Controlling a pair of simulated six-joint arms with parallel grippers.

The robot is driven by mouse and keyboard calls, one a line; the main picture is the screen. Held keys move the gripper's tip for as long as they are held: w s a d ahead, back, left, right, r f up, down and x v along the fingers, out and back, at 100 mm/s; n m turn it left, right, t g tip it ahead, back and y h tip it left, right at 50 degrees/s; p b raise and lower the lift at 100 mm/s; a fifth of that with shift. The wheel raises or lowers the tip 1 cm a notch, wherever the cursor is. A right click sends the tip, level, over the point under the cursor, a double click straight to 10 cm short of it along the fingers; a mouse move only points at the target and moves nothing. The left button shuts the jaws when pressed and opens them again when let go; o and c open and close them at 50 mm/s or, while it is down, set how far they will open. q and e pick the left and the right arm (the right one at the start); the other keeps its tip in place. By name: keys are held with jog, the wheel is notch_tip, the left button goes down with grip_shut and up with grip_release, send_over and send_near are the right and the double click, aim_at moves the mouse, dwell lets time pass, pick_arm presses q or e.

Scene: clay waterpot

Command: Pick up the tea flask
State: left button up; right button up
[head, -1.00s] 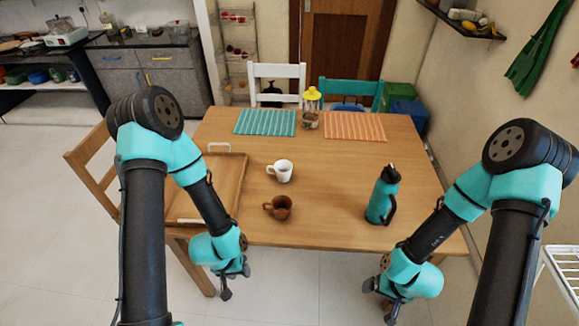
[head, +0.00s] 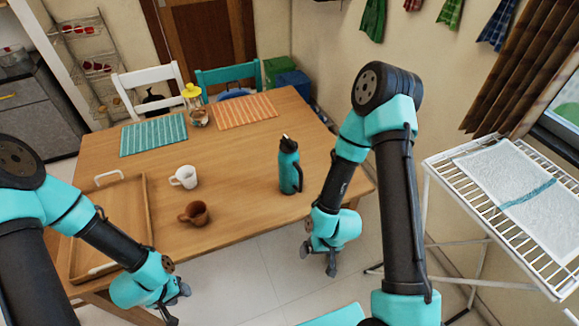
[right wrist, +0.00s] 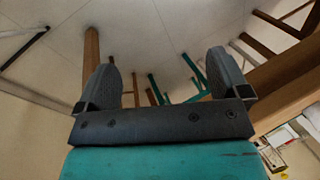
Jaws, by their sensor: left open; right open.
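The tea flask (head: 289,170) is a teal bottle with a black cap and a dark handle. It stands upright near the right front edge of the wooden table (head: 245,165). My right gripper (head: 331,266) hangs below and in front of the table edge, to the right of the flask and apart from it. In the right wrist view its two fingers (right wrist: 165,85) are spread with nothing between them. My left gripper (head: 178,304) is low in front of the table near the tray, open and empty.
A white mug (head: 184,177) and a brown mug (head: 194,213) stand left of the flask. A wooden tray (head: 136,185) lies at the table's left. Placemats (head: 153,137) and a yellow-topped jar (head: 193,98) are at the back. A drying rack (head: 480,215) stands at the right.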

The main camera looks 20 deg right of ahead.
jog(key=c, duration=0.9)
